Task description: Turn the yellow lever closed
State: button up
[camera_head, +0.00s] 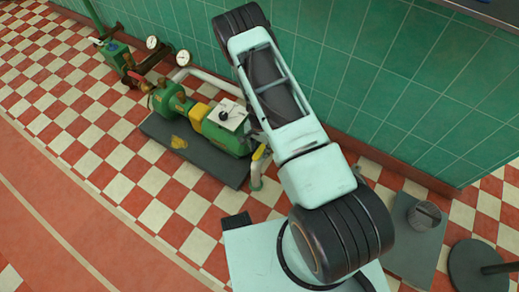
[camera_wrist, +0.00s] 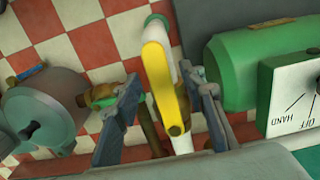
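The yellow lever (camera_wrist: 160,72) stands between the two blue-grey fingers of my gripper (camera_wrist: 158,82) in the wrist view. A finger shows on each side, with a gap to the lever on the left; contact on the right is unclear. The lever's lower end meets a bolt-like pivot on a pale pipe (camera_wrist: 182,143). In the head view the yellow lever (camera_head: 259,152) shows beside the right end of the green pump, just left of my arm. My gripper is mostly hidden behind my arm there.
The green pump motor (camera_wrist: 232,70) with a white HAND/OFF switch plate (camera_wrist: 292,98) is close on the right in the wrist view. A grey round body (camera_wrist: 40,110) is on the left. In the head view the pump's dark base (camera_head: 185,145) stands by a green tiled wall (camera_head: 400,90).

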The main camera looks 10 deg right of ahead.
grip_shut()
